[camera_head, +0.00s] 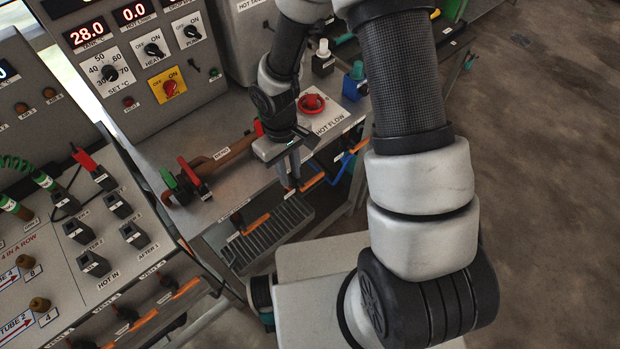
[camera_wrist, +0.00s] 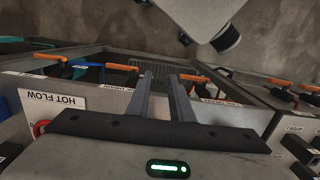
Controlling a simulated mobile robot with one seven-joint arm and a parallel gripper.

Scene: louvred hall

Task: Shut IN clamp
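Several clamps with orange handles line the front edges of the benches. In the head view, one orange handle (camera_head: 313,180) is just right of my gripper (camera_head: 290,184), and another (camera_head: 257,224) is lower left by a grey grate. In the wrist view, orange handles show left (camera_wrist: 121,68) and right (camera_wrist: 193,78) of my gripper (camera_wrist: 161,75). The small clamp labels are too small to read, so I cannot tell which is IN. My gripper points down beyond the bench's front edge. Its fingers are apart with nothing visible between them.
A red HOT FLOW knob (camera_head: 311,102) stands on the bench behind my gripper. A copper pipe (camera_head: 225,157) with red and green levers (camera_head: 190,176) lies left. A panel (camera_head: 130,50) with displays stands behind. Open floor (camera_head: 540,180) lies to the right.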

